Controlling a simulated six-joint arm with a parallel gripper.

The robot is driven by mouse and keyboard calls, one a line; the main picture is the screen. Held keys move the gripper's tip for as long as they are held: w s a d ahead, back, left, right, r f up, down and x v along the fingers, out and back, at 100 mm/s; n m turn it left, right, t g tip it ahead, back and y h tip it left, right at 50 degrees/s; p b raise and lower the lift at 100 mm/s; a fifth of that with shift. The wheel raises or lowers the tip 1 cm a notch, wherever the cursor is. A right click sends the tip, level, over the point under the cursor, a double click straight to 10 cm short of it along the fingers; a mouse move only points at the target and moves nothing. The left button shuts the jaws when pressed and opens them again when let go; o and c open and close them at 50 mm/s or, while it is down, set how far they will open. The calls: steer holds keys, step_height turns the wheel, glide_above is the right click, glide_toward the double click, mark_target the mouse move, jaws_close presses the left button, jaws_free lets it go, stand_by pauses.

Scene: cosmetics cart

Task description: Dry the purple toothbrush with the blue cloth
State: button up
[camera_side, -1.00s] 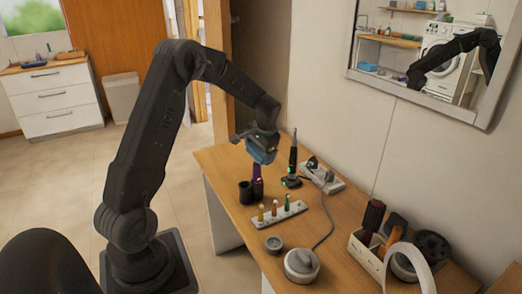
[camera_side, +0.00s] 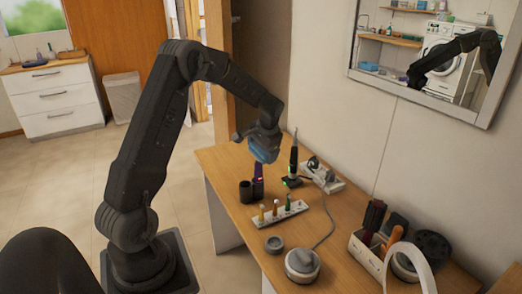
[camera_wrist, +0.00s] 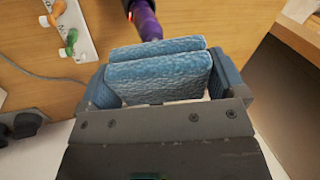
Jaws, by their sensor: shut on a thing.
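My gripper (camera_side: 264,146) is shut on the folded blue cloth (camera_wrist: 160,75), which spans the space between its two fingers. The cloth (camera_side: 264,152) also shows in the side view, hanging under the gripper. I cannot tell whether cloth and brush touch.
A black device with a green light (camera_side: 292,165) stands close right of the cup. A mirror (camera_side: 430,55) hangs on the wall.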

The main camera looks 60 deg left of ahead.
steer(key=shift+s+f, duration=0.15)
steer(key=shift+s, duration=0.85)
steer(key=shift+r, duration=3.55)
